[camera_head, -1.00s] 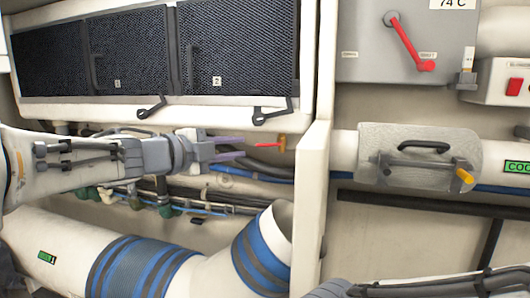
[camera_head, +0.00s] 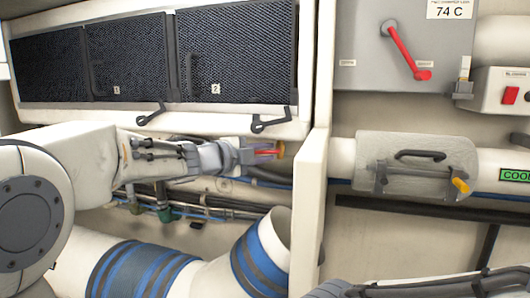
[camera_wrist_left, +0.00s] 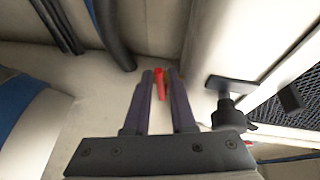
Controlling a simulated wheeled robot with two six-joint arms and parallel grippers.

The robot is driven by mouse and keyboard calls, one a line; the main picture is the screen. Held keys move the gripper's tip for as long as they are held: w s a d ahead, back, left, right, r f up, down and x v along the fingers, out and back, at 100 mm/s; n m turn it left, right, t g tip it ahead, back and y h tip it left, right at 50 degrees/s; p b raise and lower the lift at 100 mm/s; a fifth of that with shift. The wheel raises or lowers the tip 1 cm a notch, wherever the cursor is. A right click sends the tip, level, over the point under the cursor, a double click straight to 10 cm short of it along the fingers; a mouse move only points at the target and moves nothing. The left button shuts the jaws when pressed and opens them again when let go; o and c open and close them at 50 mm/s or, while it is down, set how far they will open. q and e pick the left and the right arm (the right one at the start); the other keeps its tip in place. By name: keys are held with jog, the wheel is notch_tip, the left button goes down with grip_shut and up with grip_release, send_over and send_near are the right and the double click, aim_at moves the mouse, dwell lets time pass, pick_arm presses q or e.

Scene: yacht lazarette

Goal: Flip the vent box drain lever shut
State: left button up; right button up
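The vent box (camera_head: 150,113) is a white housing with dark louvred panels at the upper left of the head view. Below its right end is the small red drain lever (camera_head: 264,153), with an orange-brass end (camera_head: 281,149). My left gripper (camera_head: 268,153) reaches it from the left, its purple-grey fingers overlapping the lever. In the left wrist view the red lever (camera_wrist_left: 160,83) lies between the two dark fingers (camera_wrist_left: 161,76), which stand apart with narrow gaps beside it. The lever's base is partly hidden. My right gripper is out of view.
Black latches (camera_head: 270,121) hang under the vent box; one black fitting (camera_wrist_left: 229,105) is close right of the fingers in the wrist view. A white partition (camera_head: 313,190) stands just right of the lever. Hoses and a blue-banded duct (camera_head: 135,272) run below.

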pick_arm(q)
jog(key=shift+c, duration=0.3)
grip_shut()
jog(key=shift+r+m+y+p, duration=0.3)
jog(key=shift+r+m+p, duration=0.1)
jog(key=shift+p, duration=0.35)
jog(key=shift+f, duration=0.2)
jog(key=shift+o, duration=0.3)
grip_release()
